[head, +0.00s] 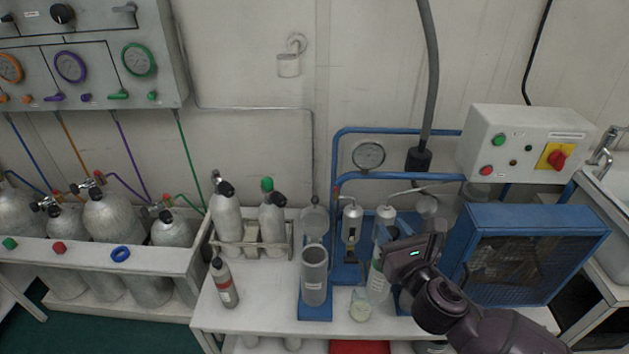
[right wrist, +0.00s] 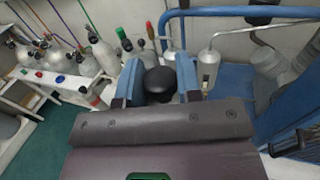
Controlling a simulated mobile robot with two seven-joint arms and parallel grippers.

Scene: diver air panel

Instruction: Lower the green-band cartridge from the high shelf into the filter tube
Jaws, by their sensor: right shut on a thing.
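My right gripper (head: 388,252) comes in from the lower right in the head view, above the white bench. It is shut on a pale upright cylinder with a green band, the green-band cartridge (head: 377,285), partly hidden behind the gripper. In the right wrist view a black knob (right wrist: 160,80) shows between my blue fingers. The filter tube (head: 314,278) is a grey open-topped cylinder on a blue base, left of the cartridge and apart from it. My left gripper is not in view.
A small jar (head: 360,306) stands right of the tube. A red-banded bottle (head: 224,286) stands left of it. Blue piping (head: 338,150) and a gauge (head: 369,155) are behind. A blue caged unit (head: 530,262) is on the right. Two cylinders stand in a rack (head: 268,247).

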